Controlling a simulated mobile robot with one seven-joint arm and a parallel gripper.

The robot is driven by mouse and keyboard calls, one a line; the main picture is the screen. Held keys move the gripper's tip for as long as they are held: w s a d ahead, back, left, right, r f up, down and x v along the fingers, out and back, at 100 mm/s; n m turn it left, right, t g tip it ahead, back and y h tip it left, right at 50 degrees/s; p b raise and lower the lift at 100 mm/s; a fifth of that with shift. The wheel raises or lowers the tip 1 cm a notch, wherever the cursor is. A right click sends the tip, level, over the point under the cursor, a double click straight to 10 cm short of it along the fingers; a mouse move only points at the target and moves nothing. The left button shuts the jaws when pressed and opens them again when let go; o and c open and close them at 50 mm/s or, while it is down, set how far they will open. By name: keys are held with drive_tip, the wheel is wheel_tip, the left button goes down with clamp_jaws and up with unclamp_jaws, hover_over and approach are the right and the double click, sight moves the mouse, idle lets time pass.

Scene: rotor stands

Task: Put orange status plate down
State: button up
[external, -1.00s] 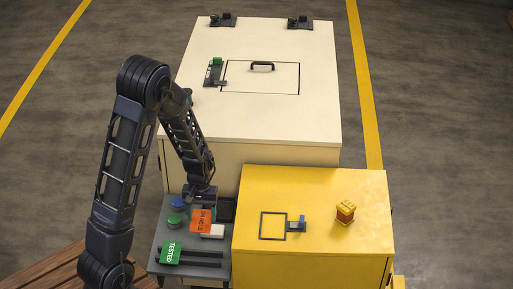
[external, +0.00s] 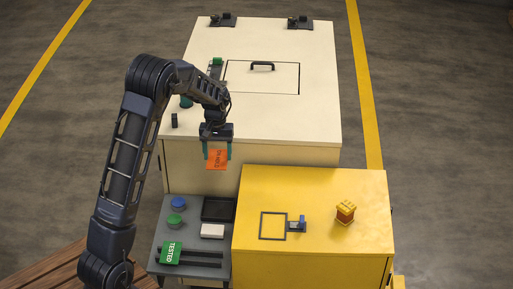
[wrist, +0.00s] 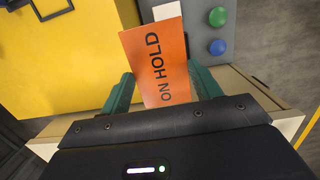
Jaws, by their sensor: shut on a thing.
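The orange status plate (external: 217,158) reads "ON HOLD" and hangs in the air from my gripper (external: 216,149), in front of the cream cabinet and above the far end of the grey side shelf. In the wrist view the plate (wrist: 158,62) sits between the two green fingers of my gripper (wrist: 160,92), which are shut on it. The plate touches nothing else that I can see. A green "TESTED" plate (external: 171,253) stands at the slotted rack (external: 205,262) on the grey shelf (external: 193,240).
The shelf also holds a blue button (external: 178,202), a green button (external: 175,220), a black tray (external: 218,209) and a white block (external: 212,231).

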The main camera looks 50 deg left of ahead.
drive_tip(key=w+a+r, duration=0.7)
drive_tip(key=a+r, duration=0.2)
drive_tip(key=a, duration=0.1)
drive_tip(key=w+a+r, duration=0.7)
drive_tip(key=a+r, duration=0.3)
drive_tip(key=a, duration=0.1)
wheel_tip(320, 180, down, 20)
drive_tip(key=shift+d+f, duration=0.1)
drive_tip(key=shift+d, duration=0.05)
drive_tip(key=shift+f, duration=0.1)
drive_tip(key=o, duration=1)
